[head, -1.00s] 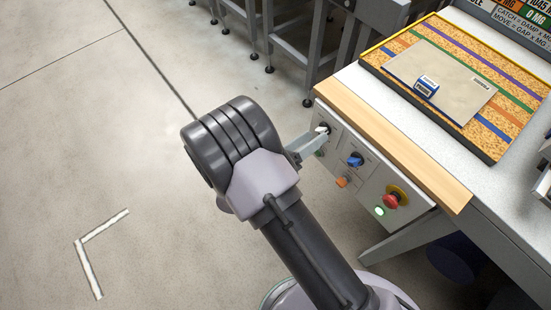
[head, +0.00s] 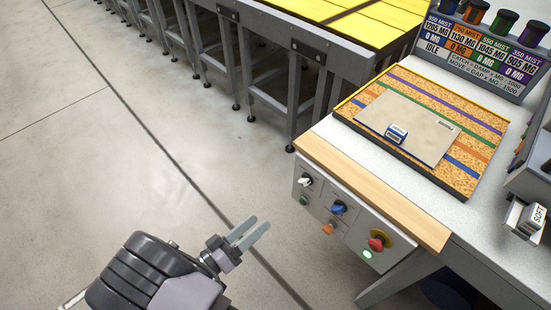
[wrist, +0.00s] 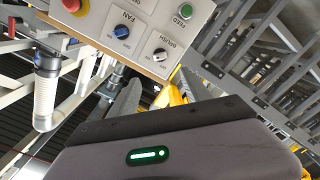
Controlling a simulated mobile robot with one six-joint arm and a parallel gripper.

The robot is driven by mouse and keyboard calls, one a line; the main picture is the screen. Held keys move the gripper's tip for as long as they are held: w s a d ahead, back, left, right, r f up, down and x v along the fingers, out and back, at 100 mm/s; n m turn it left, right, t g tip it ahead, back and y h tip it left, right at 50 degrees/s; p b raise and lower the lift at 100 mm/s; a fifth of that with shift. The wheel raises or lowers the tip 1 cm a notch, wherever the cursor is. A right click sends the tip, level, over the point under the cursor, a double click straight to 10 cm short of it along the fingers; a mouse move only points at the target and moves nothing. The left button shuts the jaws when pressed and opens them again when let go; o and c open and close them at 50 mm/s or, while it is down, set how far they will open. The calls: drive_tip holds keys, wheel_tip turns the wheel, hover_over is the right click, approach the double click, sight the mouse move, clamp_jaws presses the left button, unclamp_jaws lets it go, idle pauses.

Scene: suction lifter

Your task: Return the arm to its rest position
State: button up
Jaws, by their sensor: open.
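My gripper (head: 252,233) is open and empty in the head view, over the floor to the left of the control panel. Its two fingers are apart and point up and right. In the wrist view the fingers (wrist: 140,100) show beyond the grey gripper body, with nothing between them. The control panel (head: 318,222) on the bench front stands clear of the gripper. It carries a white-handled knob (head: 305,181), a blue knob (head: 338,208), a red button (head: 377,241), and green and orange buttons. In the wrist view the panel shows FAN, BRUSH and FEED labels.
A conveyor frame with yellow tops (head: 375,28) stands behind. The floor (head: 90,150) at left is open.

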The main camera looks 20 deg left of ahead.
drive_tip(key=w+r+m+g+y, duration=0.2)
drive_tip(key=w+r+m+y, duration=0.15)
drive_tip(key=w+r, duration=0.45)
drive_tip(key=w+r+m+g+y, duration=0.25)
drive_tip(key=w+r+m, duration=0.2)
drive_tip(key=w, duration=0.65)
drive_tip(key=w+d+r+g+y, duration=0.2)
drive_tip(key=d+r+y, duration=0.4)
drive_tip(key=r, duration=0.8)
drive_tip(key=s+d+r+g, duration=0.2)
drive_tip(key=s+d+r, duration=0.2)
drive_tip(key=s+d, duration=0.75)
drive_tip(key=s+d+f+g+h, duration=0.2)
drive_tip(key=s+d+f+h, duration=0.1)
drive_tip(key=s+d, duration=0.8)
drive_tip(key=shift+s+d+f+m, duration=0.15)
drive_tip(key=shift+d+f+m, duration=0.3)
drive_tip(key=shift+f, duration=0.1)
